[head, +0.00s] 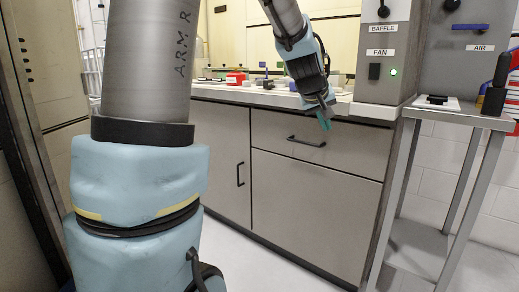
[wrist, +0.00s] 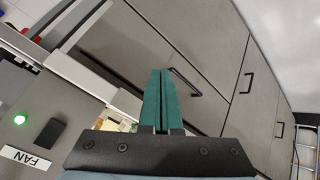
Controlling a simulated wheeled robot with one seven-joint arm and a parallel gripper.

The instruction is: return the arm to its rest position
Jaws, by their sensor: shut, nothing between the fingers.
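My gripper (head: 325,121) hangs at the end of my arm in front of the bench edge in the head view, pointing down. Its green fingers show side by side in the wrist view (wrist: 160,95). They are shut with nothing between them. My arm is partly raised, with its thick upper links (head: 140,170) filling the left of the head view. The gripper is apart from the drawer handle (head: 306,142), which lies behind and below it in the head view.
The bench top (head: 225,93) holds several small items, including a red one (head: 235,78). Below are a drawer and cabinet doors (head: 315,210). The fan panel (head: 382,55) with a green light stands right of the gripper. A metal side table (head: 455,118) is farther right. The floor (head: 240,255) in front is clear.

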